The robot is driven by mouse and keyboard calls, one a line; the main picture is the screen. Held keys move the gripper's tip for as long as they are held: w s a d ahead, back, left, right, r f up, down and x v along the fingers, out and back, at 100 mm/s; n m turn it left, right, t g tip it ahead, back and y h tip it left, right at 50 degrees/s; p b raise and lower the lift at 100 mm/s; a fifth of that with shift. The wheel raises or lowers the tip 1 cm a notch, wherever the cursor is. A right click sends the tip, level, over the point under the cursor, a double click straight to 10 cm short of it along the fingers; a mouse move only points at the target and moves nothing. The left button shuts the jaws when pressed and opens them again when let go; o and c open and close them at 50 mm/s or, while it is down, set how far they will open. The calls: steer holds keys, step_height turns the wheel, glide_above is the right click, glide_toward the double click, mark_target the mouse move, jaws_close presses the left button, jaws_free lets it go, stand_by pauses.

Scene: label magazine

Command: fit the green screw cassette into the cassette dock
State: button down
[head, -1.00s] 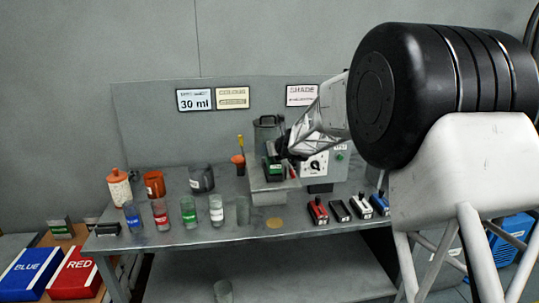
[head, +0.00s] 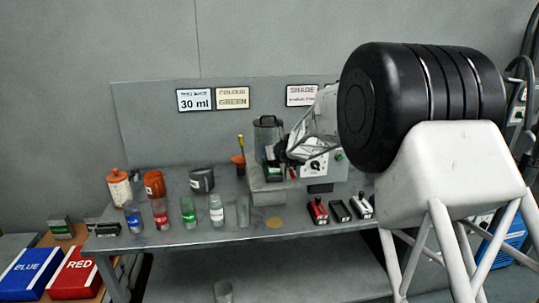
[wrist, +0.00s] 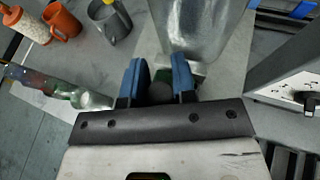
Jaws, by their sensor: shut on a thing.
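The green screw cassette (head: 273,175) shows as a small dark green piece with a pale edge, low on the grey machine at the back middle of the bench. My gripper (head: 276,158) is over it from above, shut on it. I cannot tell whether the cassette is seated or just above.
A control box with a dial (head: 316,165) is to the right. Several glasses stand left; the front middle is mostly clear.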

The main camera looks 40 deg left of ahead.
steer(key=shift+f, duration=0.5)
steer(key=shift+f, duration=0.2)
steer(key=c, duration=0.9)
jaws_free()
steer(key=shift+r, duration=0.2)
steer(key=shift+v, duration=6)
steer(key=shift+s, duration=0.1)
